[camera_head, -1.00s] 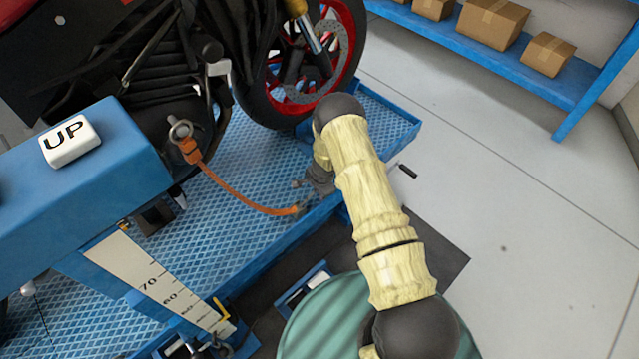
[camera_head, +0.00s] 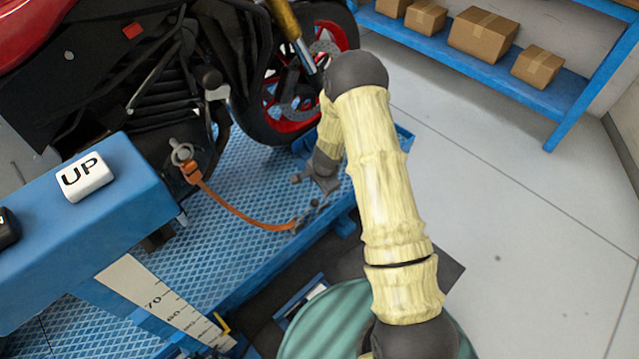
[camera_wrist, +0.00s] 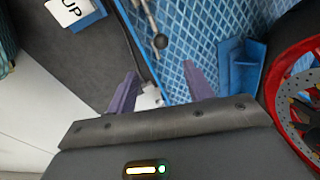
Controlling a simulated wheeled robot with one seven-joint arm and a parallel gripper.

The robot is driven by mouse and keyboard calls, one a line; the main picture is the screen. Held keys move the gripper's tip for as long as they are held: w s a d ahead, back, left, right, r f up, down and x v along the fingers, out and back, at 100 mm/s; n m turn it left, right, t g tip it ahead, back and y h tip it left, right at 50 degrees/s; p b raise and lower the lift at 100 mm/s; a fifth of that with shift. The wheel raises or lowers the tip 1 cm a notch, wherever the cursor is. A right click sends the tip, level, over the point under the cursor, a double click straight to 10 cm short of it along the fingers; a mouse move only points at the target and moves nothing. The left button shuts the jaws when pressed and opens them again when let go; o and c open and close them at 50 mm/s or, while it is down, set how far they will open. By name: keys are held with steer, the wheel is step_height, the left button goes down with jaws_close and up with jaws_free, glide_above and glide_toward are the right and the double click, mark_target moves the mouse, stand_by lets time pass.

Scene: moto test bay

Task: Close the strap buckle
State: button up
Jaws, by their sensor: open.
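An orange strap (camera_head: 238,212) runs from a ring on the motorcycle down to the near edge of the blue lift platform. Its dark grey buckle (camera_head: 308,216) sits at the strap's lower end; whether its lever is up or down is too small to tell. My gripper (camera_head: 312,183) is just above the buckle and apart from it. In the wrist view my gripper (camera_wrist: 161,86) shows two purple fingers spread apart. A small white piece (camera_wrist: 149,98) shows between the fingers.
The motorcycle's front wheel (camera_head: 300,85) stands behind my gripper. A blue beam with a white UP block (camera_head: 85,177) is at left. The blue mesh platform (camera_head: 240,175) lies below. A blue shelf with boxes (camera_head: 485,32) is at back right; the grey floor at right is clear.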

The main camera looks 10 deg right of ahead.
steer(key=shift+r, duration=0.2)
steer(key=shift+c, duration=0.4)
steer(key=shift+r, duration=0.1)
steer(key=c, duration=0.4)
steer(key=r, duration=0.2)
steer(key=shift+s+r+n, duration=0.2)
steer(key=shift+r+n, duration=0.1)
steer(key=shift+n, duration=0.1)
jaws_close()
steer(key=s+d+r+n, duration=0.2)
steer(key=s+r+n, duration=0.4)
steer(key=s+r, duration=0.5)
steer(key=s+d+r+n, duration=0.2)
steer(key=s+r+n, duration=0.4)
steer(key=s+r, duration=0.5)
step_height(320, 180, up, 2)
steer(key=shift+s+r+h, duration=0.15)
steer(key=shift+h, duration=0.25)
